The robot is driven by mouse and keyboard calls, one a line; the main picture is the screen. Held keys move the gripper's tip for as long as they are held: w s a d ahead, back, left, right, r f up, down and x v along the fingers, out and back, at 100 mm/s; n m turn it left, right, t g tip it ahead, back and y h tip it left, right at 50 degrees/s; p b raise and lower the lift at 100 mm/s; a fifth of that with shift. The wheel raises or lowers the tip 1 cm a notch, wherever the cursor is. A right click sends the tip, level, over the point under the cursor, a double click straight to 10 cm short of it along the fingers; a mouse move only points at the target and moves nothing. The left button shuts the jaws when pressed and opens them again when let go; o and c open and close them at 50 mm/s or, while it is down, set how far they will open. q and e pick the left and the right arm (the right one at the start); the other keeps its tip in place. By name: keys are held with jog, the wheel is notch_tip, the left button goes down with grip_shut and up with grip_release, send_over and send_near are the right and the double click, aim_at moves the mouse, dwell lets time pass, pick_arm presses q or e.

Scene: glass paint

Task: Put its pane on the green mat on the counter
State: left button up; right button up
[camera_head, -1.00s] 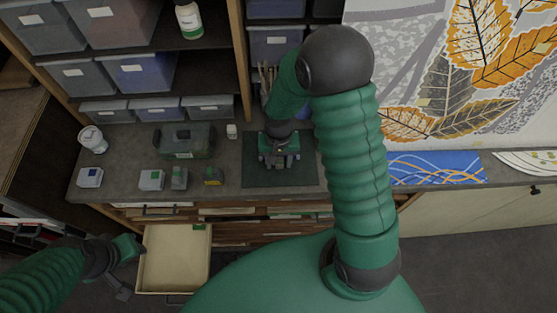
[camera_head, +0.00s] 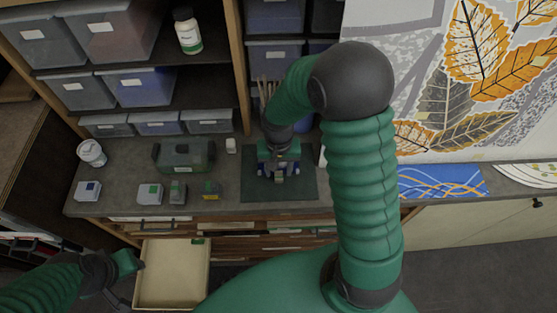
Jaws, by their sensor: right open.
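The green mat (camera_head: 252,188) lies on the counter, left of my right forearm. My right gripper (camera_head: 279,172) points down over the middle of the mat, its fingers apart. It hides part of the mat, and I cannot make out a pane between or under the fingers. My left gripper (camera_head: 132,268) is at the lower left, beside the open drawer and well away from the mat. Its fingers are too small and dark to tell whether they are open or shut.
Small blocks with coloured tops (camera_head: 150,193), a green-clear case (camera_head: 184,155) and a white tub (camera_head: 91,153) stand on the counter to the left. A pale drawer (camera_head: 172,278) stands open below. A blue patterned panel (camera_head: 440,181) lies to the right.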

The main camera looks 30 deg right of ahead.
notch_tip(320, 180, up, 8)
jog(key=b, duration=0.1)
jog(key=s+a+f+n+t, duration=0.2)
jog(key=s+a+n, duration=0.4)
jog(key=shift+s+a+t, duration=0.2)
jog(key=shift+s+t, duration=0.1)
jog(key=shift+s, duration=0.1)
